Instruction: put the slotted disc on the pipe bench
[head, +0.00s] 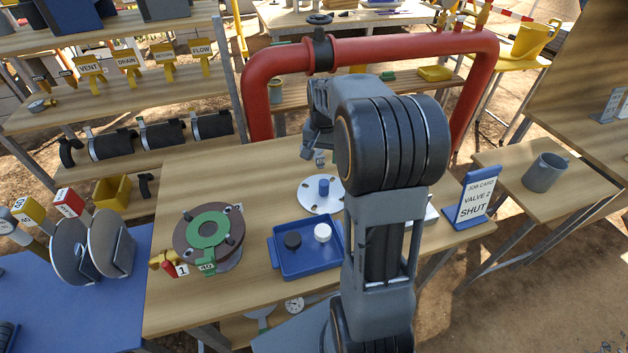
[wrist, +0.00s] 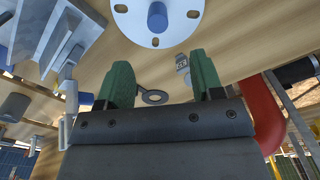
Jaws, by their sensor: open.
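A pale round disc (head: 318,203) with a blue knob in its middle lies flat on the wooden pipe bench (head: 262,165). In the wrist view this disc (wrist: 135,22) is at the top, with small openings near its rim. It best fits the slotted disc, though I cannot tell the exact shape of the openings. My gripper (head: 319,160) is beyond the disc, below the red pipe. In the wrist view my gripper (wrist: 160,76) has its green fingers apart, with nothing held between them. A grey ring (wrist: 154,97) with a tab shows between the fingers, beneath them.
A blue tray (head: 303,272) with a black and a white piece stands beside the disc. A brown flange (head: 187,243) with a green ring is left of it. The red pipe (head: 400,48) arches behind. A job card stand (head: 475,200) is right. Two grey discs (head: 110,245) stand upright on the left.

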